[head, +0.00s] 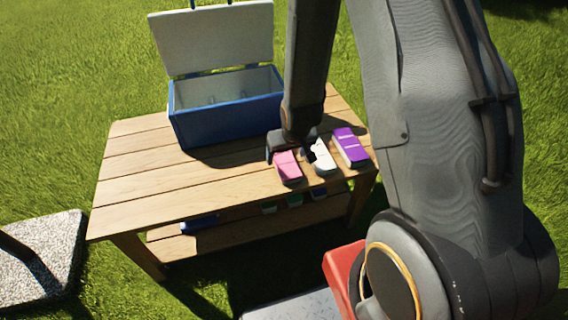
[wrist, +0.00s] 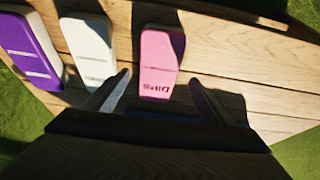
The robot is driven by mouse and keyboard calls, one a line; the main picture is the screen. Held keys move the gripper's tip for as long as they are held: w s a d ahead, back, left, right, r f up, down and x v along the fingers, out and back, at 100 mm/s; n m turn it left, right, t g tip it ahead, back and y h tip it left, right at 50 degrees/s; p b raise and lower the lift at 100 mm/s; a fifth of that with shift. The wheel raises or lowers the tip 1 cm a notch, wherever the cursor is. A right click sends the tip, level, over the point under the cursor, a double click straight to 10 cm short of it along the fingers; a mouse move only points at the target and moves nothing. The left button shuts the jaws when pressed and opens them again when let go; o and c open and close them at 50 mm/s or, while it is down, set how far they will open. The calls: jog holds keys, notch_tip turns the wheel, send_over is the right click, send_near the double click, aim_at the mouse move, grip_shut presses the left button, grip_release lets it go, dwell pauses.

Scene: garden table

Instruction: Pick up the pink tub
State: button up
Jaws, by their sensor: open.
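The pink tub (head: 287,166) lies on the wooden table near its front right edge. In the wrist view the pink tub (wrist: 159,62) is just beyond the fingertips, in line with the gap between them, with dark lettering at its near end. My gripper (head: 291,143) is over the table at the tub's far end; in the wrist view my gripper (wrist: 160,80) is open, with one finger on each side of the gap. I see nothing held between the fingers. Whether the fingertips reach down beside the tub is hard to tell.
A white tub (head: 322,157) stands close to the right of the pink one, and a purple tub (head: 350,147) is farther right. An open blue cooler (head: 226,118) stands behind on the table (head: 165,185). The table's left part is clear. Several items sit on the lower shelf.

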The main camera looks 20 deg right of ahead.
aim_at(285, 160)
jog(key=x, duration=0.4)
jog(key=shift+w+d+f, duration=0.1)
jog(key=shift+w+f, duration=0.05)
jog(key=shift+f, duration=0.05)
jog(key=c, duration=1.3)
jog(key=shift+r, duration=0.1)
